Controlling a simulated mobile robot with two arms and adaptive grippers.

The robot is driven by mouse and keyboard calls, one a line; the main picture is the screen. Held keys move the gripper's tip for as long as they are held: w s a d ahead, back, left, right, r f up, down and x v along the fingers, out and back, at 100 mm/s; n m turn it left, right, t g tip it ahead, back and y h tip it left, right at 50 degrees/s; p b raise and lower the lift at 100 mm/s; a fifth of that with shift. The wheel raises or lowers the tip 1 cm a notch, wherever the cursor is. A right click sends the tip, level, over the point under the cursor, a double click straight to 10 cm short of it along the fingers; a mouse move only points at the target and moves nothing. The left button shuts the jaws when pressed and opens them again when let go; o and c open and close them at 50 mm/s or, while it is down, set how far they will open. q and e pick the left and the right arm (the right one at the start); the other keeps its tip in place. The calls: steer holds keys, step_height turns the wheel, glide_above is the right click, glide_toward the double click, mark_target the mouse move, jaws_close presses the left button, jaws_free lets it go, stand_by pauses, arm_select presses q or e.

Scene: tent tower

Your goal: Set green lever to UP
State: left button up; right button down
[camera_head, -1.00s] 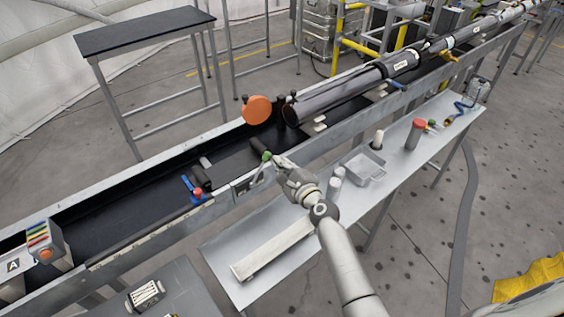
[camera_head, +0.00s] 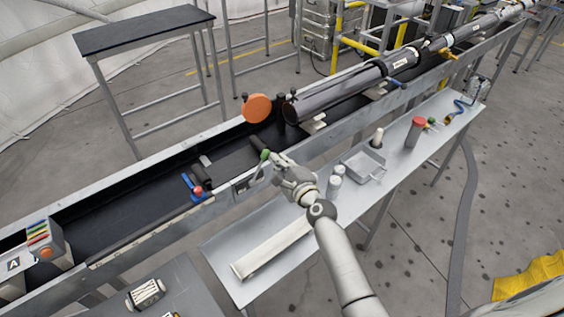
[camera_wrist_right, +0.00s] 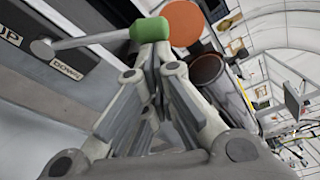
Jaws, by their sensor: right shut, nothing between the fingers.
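The green lever shows its green knob (camera_head: 265,154) on the near wall of the trough, with a thin pale rod slanting up to it from the panel. In the right wrist view the green knob (camera_wrist_right: 149,29) is at the top, its rod reaching left to a round pivot beside labels reading UP and DOWN. My right gripper (camera_head: 274,160) is shut with nothing between its fingers. Its fingertips are right at the knob, overlapping its lower edge in the right wrist view (camera_wrist_right: 160,55); I cannot tell whether they touch. My left gripper is not in view.
A long trough holds a dark tube (camera_head: 335,94) and an orange disc (camera_head: 257,108). A blue-handled part with a red knob (camera_head: 198,190) is to the left. On the metal table (camera_head: 285,268) stand a tray (camera_head: 362,165), white jars and a red-topped cylinder (camera_head: 415,130).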

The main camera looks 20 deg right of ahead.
steer(key=s+a+r+n+t+y+b, duration=0.1)
steer(key=s+a+n, duration=0.3)
steer(key=a+n, duration=0.7)
steer(key=shift+r+n+t+b, duration=0.7)
steer(key=shift+n+t+b, duration=0.2)
steer(key=shift+n, duration=0.2)
